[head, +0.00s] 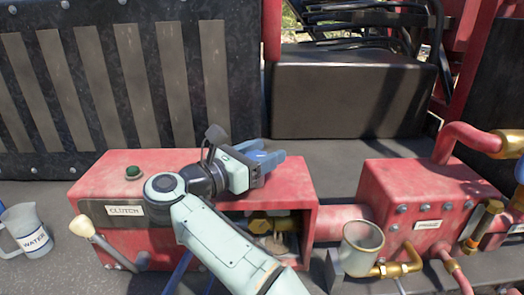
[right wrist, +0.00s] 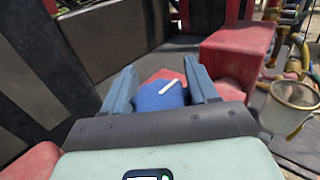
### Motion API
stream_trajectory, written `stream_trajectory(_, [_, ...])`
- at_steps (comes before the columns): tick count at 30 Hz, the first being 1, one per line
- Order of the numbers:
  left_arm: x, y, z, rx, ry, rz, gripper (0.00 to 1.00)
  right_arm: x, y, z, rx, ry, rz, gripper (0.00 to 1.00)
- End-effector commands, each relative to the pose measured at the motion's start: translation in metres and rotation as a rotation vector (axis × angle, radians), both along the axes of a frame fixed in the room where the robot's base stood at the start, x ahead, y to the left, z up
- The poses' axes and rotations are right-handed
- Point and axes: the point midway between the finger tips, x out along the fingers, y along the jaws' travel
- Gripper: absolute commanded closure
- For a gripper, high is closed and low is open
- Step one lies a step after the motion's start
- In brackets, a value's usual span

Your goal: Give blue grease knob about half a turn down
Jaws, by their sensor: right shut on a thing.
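The blue grease knob (head: 257,155) is on top of the red box marked CLUTCH, near its back right corner. In the right wrist view the knob (right wrist: 158,96) is round and blue with a white line on its top. My right gripper (head: 272,158) is shut on the knob, with one blue finger on each side of it in the right wrist view (right wrist: 163,88). The gripper and wrist hide part of the knob in the head view. My left gripper is not in view.
The red clutch box (head: 110,178) has a green button (head: 133,172) and a pale-knobbed lever (head: 82,227). A WATER jug (head: 25,230) stands at left. A cup (head: 361,245) and a red pump block (head: 420,195) with brass pipes are at right. A dark slatted wall stands behind.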

Motion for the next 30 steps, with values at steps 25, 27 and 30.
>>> stream_trajectory(25, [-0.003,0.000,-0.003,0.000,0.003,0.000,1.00,-0.011,0.014,-0.001,-0.001,0.001,0.003,0.21])
stream_trajectory(27, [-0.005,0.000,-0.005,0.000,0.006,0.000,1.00,-0.020,0.025,-0.001,-0.001,0.001,0.005,0.21])
stream_trajectory(30, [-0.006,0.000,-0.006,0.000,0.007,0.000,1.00,-0.035,0.042,-0.001,-0.001,0.000,0.005,0.21])
